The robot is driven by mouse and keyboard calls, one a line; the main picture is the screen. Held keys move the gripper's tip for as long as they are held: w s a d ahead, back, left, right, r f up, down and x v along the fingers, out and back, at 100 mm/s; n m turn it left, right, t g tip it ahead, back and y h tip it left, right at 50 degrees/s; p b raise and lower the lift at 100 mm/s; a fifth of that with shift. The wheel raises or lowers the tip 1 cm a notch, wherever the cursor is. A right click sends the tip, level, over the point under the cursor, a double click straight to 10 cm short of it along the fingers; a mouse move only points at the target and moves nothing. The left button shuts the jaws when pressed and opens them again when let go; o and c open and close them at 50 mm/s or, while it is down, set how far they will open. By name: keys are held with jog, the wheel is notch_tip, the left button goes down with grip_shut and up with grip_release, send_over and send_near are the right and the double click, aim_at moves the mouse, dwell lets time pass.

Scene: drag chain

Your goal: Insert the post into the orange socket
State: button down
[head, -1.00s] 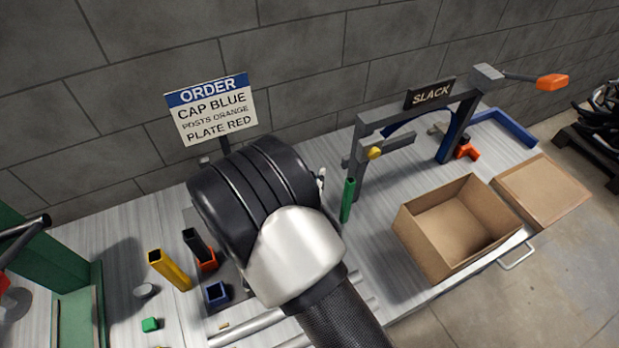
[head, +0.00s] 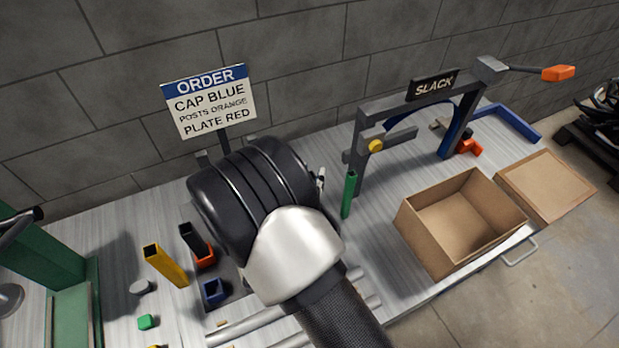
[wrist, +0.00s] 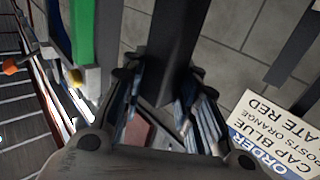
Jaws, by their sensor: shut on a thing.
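My gripper (wrist: 165,115) is shut on a dark post (wrist: 174,45) in the wrist view. The post runs from between the fingers to the top of that picture; its far end is out of view. An orange socket (head: 205,260) sits on the bench left of my arm. Another dark post (head: 192,238) stands at this socket, slightly tilted in the picture; I cannot tell how deep it sits. The held post's distance from any socket is hidden.
Left of my arm are a blue socket (head: 214,291), a yellow post (head: 164,265) and a green block (head: 148,321). A green post (head: 348,195) and the SLACK frame (head: 360,165) stand right. An open cardboard box (head: 425,240) sits near the right edge. An order sign (head: 210,103) stands behind.

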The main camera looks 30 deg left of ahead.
jog(key=shift+f+b, duration=0.85)
jog(key=shift+f, duration=0.15)
jog(key=c, duration=1.2)
grip_release()
jog(key=shift+o, duration=0.2)
jog(key=shift+s, duration=0.1)
jog(key=s+d, duration=0.1)
jog(key=s, duration=1)
jog(key=shift+s+d, duration=0.2)
jog(key=shift+s, duration=0.2)
